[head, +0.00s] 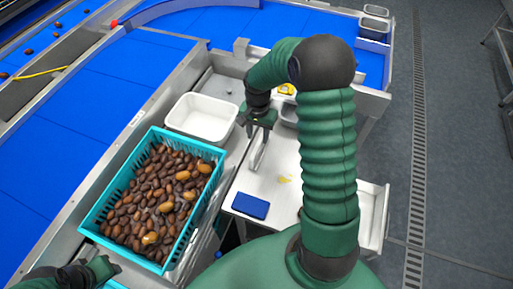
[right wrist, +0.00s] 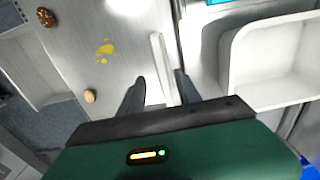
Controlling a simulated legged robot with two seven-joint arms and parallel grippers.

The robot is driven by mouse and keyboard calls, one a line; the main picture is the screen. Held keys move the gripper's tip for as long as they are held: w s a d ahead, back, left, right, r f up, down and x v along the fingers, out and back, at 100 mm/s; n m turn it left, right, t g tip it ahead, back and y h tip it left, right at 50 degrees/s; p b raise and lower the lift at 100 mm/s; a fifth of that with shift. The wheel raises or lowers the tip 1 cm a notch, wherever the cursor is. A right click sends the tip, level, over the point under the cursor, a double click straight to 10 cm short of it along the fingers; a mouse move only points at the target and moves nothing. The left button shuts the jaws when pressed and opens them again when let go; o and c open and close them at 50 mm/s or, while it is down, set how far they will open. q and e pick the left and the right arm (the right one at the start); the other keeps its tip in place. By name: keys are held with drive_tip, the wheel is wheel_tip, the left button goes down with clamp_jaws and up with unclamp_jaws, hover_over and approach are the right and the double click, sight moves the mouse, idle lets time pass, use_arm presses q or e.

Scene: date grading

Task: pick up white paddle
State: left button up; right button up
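The white paddle (right wrist: 158,62) shows in the right wrist view as a long, thin white strip running in between my right gripper's two dark fingers (right wrist: 160,82). The fingers are apart, with a visible gap between the left finger and the paddle. In the head view my right gripper (head: 261,122) points down over the steel worktop, and a narrow pale strip of the paddle (head: 257,154) shows below it. My left gripper (head: 103,268) is at the lower left corner of the head view, beside the crate; its fingers are not clear.
A teal crate (head: 86,222) full of brown dates stands left of the worktop. An empty white tub (head: 203,119) is behind it. A blue block (head: 250,206) and a yellow smear (head: 284,180) are on the worktop. Blue conveyor belts (head: 90,95) run along the left.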

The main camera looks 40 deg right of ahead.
sight(260, 140)
drive_tip(key=f, duration=0.4)
drive_tip(key=shift+w+d+f, duration=0.4)
drive_tip(key=d+f, duration=0.1)
drive_tip(key=w+f, duration=0.1)
drive_tip(key=shift+d+f, duration=0.3)
drive_tip(key=shift+d, duration=0.1)
drive_tip(key=f, duration=0.3)
drive_tip(key=shift+s+f, duration=0.2)
drive_tip(key=shift+s, duration=0.15)
drive_tip(key=shift+w+a, duration=0.25)
drive_tip(key=shift+a, duration=0.3)
drive_tip(key=shift+c, duration=0.3)
drive_tip(key=shift+d, duration=0.2)
drive_tip(key=c, duration=0.5)
drive_tip(key=shift+s+d+f, duration=0.15)
drive_tip(key=shift+d+f, duration=0.05)
drive_tip(key=shift+d, duration=0.2)
clamp_jaws()
use_arm(q)
drive_tip(key=shift+w+d, duration=0.55)
drive_tip(key=shift+d, duration=0.35)
use_arm(e)
drive_tip(key=shift+a, duration=0.1)
